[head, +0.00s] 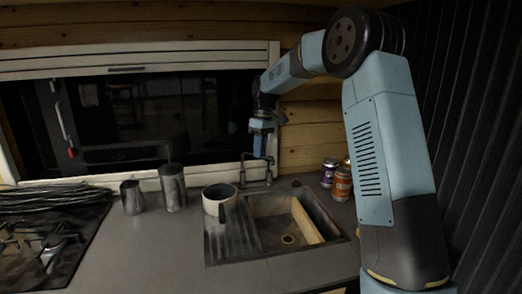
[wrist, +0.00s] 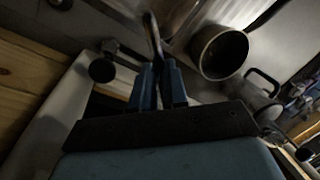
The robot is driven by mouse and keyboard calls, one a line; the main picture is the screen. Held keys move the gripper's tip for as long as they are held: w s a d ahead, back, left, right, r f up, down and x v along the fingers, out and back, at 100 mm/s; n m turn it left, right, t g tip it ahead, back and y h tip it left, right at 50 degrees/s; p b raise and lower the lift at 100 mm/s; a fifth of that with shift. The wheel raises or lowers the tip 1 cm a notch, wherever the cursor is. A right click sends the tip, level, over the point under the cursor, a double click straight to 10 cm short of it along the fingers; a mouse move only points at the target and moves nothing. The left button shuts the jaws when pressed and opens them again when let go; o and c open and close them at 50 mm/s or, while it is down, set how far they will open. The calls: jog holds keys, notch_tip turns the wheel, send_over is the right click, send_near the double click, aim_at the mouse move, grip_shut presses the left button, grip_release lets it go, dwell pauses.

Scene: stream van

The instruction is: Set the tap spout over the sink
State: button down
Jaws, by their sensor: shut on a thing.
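The tap (head: 243,170) stands at the back edge of the sink (head: 322,207), a grey basin with a ribbed drainboard (head: 228,242) on its left. Its thin spout shows at the back, to the left of the basin, near the drainboard. My gripper (head: 261,156) points down at the tap from above. In the wrist view my gripper's blue fingers (wrist: 160,72) are shut on the thin dark spout (wrist: 153,36), which sticks out beyond them. The exact contact is dark and partly hidden by the fingers.
Several cans (head: 342,184) stand right of the sink. A pale board (head: 306,221) leans inside the basin. The window wall is close behind.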

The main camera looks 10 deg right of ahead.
jog(key=shift+w, duration=0.1)
jog(key=c, duration=1.1)
grip_release()
jog(key=shift+c, duration=0.2)
jog(key=shift+r, duration=0.1)
notch_tip(320, 180, up, 7)
jog(key=w+d, duration=0.1)
